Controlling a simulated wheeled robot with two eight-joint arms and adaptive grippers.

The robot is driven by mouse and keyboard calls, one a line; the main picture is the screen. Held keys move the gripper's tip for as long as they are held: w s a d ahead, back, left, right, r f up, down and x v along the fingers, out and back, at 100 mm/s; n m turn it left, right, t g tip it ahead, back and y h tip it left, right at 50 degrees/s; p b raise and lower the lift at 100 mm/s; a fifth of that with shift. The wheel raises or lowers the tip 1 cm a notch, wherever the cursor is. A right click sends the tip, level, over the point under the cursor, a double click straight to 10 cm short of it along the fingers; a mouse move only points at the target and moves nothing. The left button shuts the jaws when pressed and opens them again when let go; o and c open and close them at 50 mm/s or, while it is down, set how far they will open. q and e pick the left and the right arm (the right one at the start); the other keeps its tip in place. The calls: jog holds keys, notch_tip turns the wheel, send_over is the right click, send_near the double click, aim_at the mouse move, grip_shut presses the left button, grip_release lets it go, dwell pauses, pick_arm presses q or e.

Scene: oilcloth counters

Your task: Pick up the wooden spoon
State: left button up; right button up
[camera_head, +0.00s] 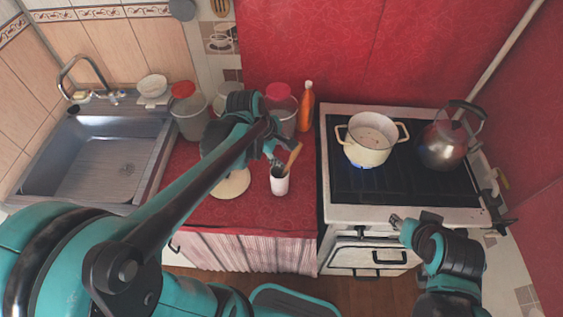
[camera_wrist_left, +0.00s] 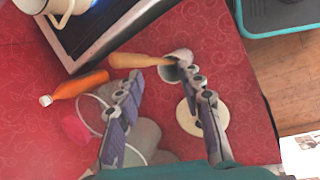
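The wooden spoon (camera_head: 294,155) stands tilted in a white cup (camera_head: 279,185) on the red counter, its handle leaning up to the right. In the left wrist view the spoon (camera_wrist_left: 138,60) sticks out of the cup (camera_wrist_left: 177,57) beyond my fingertips. My left gripper (camera_head: 277,164) is right beside the spoon and just above the cup. In the wrist view the left gripper (camera_wrist_left: 159,72) is open, its fingers apart with nothing between them. The spoon's lower end is hidden in the cup. My right gripper (camera_head: 397,221) is in front of the stove; its finger opening is unclear.
A round pale board (camera_head: 232,186) lies left of the cup. Lidded jars (camera_head: 190,118) and an orange bottle (camera_head: 306,108) stand behind. The stove (camera_head: 400,208) at right carries a pot (camera_head: 369,148) over a blue flame and a kettle (camera_head: 444,145). A sink (camera_head: 90,170) is left.

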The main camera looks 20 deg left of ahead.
aim_at(291, 157)
pick_arm(q)
jog(key=w+f+n, duration=0.1)
jog(key=f+n, duration=0.1)
jog(key=w+d+f+n, duration=0.1)
jog(key=w+f+n, duration=0.1)
jog(key=f, duration=0.1)
jog(key=w+f+n+g+h, duration=0.1)
jog(key=w+f+n, duration=0.1)
jog(key=shift+d+f, duration=0.2)
jog(key=shift+f, duration=0.2)
jog(key=shift+w+d+f, duration=0.15)
jog(key=shift+d+f, duration=0.05)
jog(key=shift+f, duration=0.15)
